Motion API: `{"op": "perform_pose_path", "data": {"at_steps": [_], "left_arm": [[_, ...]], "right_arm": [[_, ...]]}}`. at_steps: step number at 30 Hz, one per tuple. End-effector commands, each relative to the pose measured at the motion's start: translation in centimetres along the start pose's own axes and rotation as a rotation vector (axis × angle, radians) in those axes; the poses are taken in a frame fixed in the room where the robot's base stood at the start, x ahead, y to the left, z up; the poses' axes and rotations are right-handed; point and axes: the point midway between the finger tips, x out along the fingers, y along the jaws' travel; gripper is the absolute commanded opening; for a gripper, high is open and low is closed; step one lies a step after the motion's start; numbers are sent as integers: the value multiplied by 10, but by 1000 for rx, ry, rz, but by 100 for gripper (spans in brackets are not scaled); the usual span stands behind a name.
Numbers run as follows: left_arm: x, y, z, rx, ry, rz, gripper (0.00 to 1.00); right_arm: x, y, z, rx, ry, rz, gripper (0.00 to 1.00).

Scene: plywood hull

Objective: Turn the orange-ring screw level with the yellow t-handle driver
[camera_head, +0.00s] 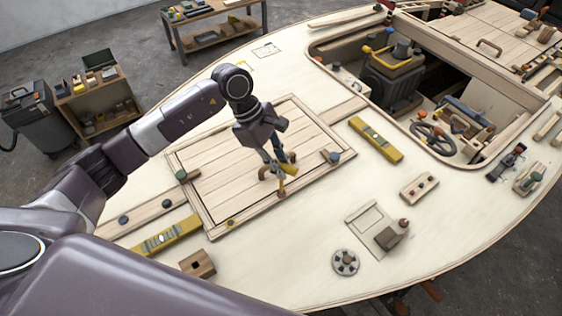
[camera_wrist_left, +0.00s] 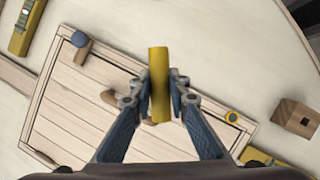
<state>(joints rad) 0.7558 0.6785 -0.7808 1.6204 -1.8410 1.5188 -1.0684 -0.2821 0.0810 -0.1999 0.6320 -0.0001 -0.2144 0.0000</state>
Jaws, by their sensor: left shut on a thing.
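My left gripper (camera_head: 279,166) is shut on the yellow t-handle driver (camera_head: 286,178) and holds it over the planked hatch panel (camera_head: 215,165). In the left wrist view the yellow handle (camera_wrist_left: 159,80) sits between the two fingers of the gripper (camera_wrist_left: 160,98). A small screw with an orange-yellow ring and dark centre (camera_head: 230,222) is at the hatch frame's near corner, left of and nearer than the driver. It also shows in the left wrist view (camera_wrist_left: 232,117), right of the fingers. The driver is apart from it. My right gripper is not in view.
A wooden grip (camera_head: 264,171) on the hatch lies partly behind the driver. A blue knob (camera_head: 334,157) and a green knob (camera_head: 181,174) stand at the frame's edges. Yellow levels (camera_head: 376,140) and a wooden block (camera_head: 198,264) lie nearby. An open cockpit is beyond at right.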

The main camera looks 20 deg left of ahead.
Motion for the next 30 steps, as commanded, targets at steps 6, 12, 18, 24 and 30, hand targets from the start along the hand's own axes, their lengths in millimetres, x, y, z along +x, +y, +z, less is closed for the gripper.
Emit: {"op": "perform_pose_path", "data": {"at_steps": [6,12,18,24,30], "left_arm": [[0,0,0,0,0,1,0],[5,2,-2,42,-2,-15,0],[7,2,-3,225,-13,-93,0],[7,2,-3,417,-24,-178,0],[4,2,-1,572,-35,-246,0]], "right_arm": [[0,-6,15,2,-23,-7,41],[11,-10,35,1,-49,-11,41],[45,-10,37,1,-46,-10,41],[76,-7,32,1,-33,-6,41],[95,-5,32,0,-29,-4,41]]}}
